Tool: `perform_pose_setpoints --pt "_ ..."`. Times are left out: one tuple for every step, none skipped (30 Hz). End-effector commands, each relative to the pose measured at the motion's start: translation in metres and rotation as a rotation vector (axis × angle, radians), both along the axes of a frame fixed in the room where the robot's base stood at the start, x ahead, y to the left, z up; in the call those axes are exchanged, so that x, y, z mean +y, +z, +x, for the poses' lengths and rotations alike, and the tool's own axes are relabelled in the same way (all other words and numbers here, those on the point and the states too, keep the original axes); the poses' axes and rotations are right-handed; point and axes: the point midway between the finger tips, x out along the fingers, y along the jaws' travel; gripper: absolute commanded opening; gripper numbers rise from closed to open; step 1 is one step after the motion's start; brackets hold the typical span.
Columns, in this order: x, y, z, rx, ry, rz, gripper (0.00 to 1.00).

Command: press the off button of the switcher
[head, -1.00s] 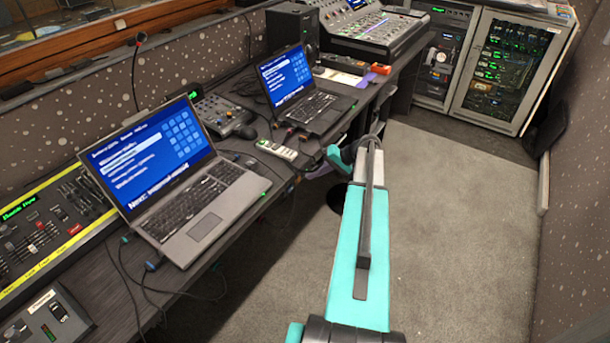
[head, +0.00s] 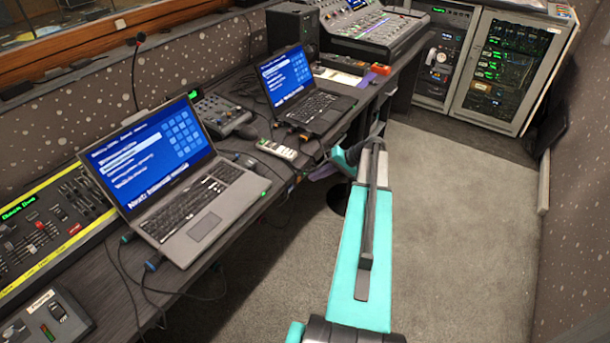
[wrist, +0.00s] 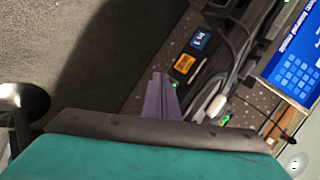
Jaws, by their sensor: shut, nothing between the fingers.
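No unit can be read as the switcher, and no off button can be made out. A small white unit with buttons (head: 277,149) lies on the desk between the two laptops. A grey box with a dark switch (head: 45,320) is at the lower left. My gripper, with purple-grey fingers, is shut and empty; its tips (wrist: 160,78) show in the wrist view beside the dark desk-front gear. An orange label (wrist: 184,63) and a blue label (wrist: 201,39) lie just beyond them. In the head view my forearm partly hides the gripper near the desk edge.
The near laptop (head: 190,190) and far laptop (head: 297,95) stand on the desk, with loose cables (wrist: 215,105) around. A fader panel (head: 45,235) is at left, a mixing console (head: 365,25) at the back. The carpet (head: 460,230) is clear; an equipment rack (head: 510,70) stands beyond.

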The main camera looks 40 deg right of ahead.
Motion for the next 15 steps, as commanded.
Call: perform_pose_setpoints --pt "0.0 0.0 -0.002 0.0 0.0 0.0 0.0" --pt "-0.001 0.0 -0.003 0.0 0.0 0.0 0.0" --pt "-0.001 0.0 -0.005 0.0 -0.001 0.001 0.0" --pt "-0.002 0.0 -0.007 0.0 -0.001 0.001 0.0" --pt "-0.002 0.0 -0.009 0.0 -0.001 0.001 0.0" --pt "-0.003 0.0 -0.012 0.0 -0.001 0.0 0.0" --pt "-0.003 0.0 -0.014 0.001 -0.002 0.0 0.0" --pt "-0.004 0.0 -0.016 0.001 -0.002 0.0 0.0" --pt "-0.005 0.0 -0.018 0.001 -0.002 0.0 0.0" --pt "-0.005 0.0 -0.02 0.001 -0.002 0.0 0.0" --pt "-0.005 0.0 -0.022 0.001 -0.002 0.0 0.0" --pt "-0.006 0.0 -0.024 0.001 -0.002 0.0 0.0" --pt "-0.006 0.0 -0.026 0.001 -0.002 0.0 0.0" --pt "-0.007 0.0 -0.028 0.001 -0.002 0.0 0.0" --pt "-0.008 0.0 -0.031 0.001 -0.002 0.0 0.0"
